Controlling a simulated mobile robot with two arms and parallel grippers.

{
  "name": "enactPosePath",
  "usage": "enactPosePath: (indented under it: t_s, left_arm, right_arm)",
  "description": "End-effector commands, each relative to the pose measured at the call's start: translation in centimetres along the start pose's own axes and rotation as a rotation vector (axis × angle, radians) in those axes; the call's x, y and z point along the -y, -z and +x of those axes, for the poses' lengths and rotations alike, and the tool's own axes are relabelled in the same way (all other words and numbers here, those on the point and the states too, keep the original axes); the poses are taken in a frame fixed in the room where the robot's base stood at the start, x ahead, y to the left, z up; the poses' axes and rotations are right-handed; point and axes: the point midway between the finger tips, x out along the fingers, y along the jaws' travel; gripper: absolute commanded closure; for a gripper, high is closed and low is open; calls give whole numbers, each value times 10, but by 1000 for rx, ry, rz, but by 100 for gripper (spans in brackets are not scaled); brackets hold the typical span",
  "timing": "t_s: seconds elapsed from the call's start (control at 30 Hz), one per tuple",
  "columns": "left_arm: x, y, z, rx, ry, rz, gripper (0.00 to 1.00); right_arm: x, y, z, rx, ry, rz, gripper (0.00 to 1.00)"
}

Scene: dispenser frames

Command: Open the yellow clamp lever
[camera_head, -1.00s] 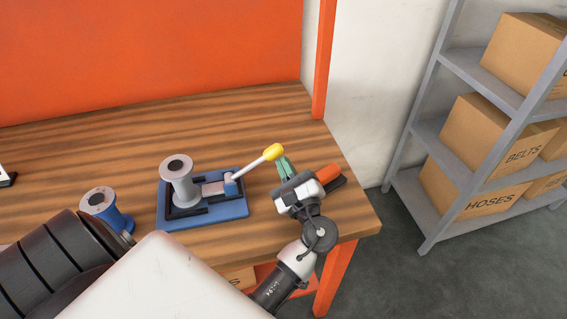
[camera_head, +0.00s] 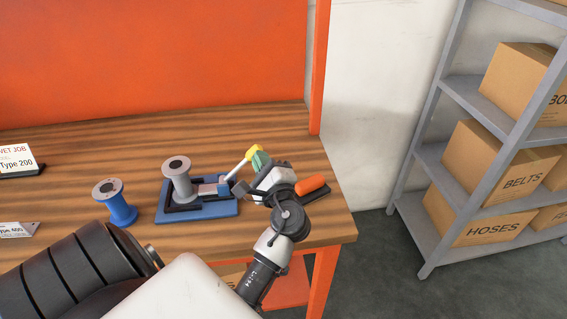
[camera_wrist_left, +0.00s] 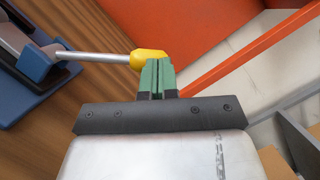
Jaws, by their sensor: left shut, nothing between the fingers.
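The clamp lever is a thin grey rod with a yellow knob (camera_head: 253,152). It rises to the right at a slant from a blue pivot on the clamp's blue base (camera_head: 215,210). My left gripper (camera_head: 260,160) is shut and empty, its green fingertips at the right side of the knob. In the left wrist view the knob (camera_wrist_left: 148,57) lies against or just beyond the shut fingertips (camera_wrist_left: 158,76); contact is hard to tell. A grey spool (camera_head: 178,180) stands upright on the clamp base. My right gripper is out of view.
A blue spool (camera_head: 119,206) stands left of the clamp. An orange-handled tool (camera_head: 312,183) lies right of my gripper, near the table's right end. Signs (camera_head: 15,160) stand at the left. The wooden table (camera_head: 95,150) is clear behind the clamp.

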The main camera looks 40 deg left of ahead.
Motion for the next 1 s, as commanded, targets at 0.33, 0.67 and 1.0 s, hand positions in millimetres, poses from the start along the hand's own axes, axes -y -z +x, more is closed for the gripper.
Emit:
enactPosePath:
  t_s: [0.33,0.67,1.0]
  left_arm:
    - [2,-43,17,4,-104,-309,100]
    - [-6,-71,26,2,-180,-537,100]
    - [-13,-83,30,1,-186,-557,100]
  right_arm:
    - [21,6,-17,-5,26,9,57]
    - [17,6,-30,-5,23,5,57]
    - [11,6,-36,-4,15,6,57]
